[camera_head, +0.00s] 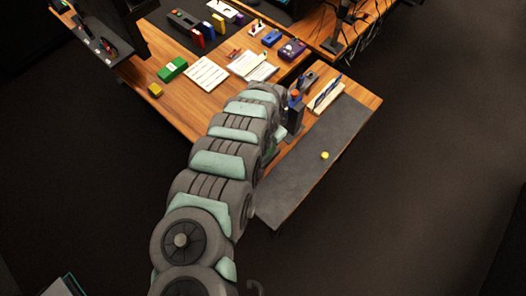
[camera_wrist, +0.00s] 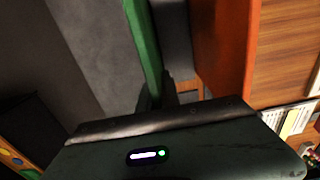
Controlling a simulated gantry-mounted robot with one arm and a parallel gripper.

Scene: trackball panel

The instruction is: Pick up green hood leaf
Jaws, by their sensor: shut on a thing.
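The green hood leaf (camera_wrist: 143,48) shows nearly edge-on in the wrist view, as a tall narrow green strip at the upper middle. My gripper (camera_wrist: 162,92) is shut on the leaf close to its lower end; the fingers are dark and hard to make out. An orange-red panel (camera_wrist: 222,45) stands to the right of the leaf, with a grey surface between them.
A grey mat (camera_head: 315,170) with a small yellow ball (camera_head: 324,155) covers the right bench. A rack with blue items (camera_head: 326,92) stands behind it. White sheets (camera_head: 207,74), a green box (camera_head: 172,69) and a yellow block (camera_head: 155,90) lie on the wooden desk. The mat's front is mostly clear.

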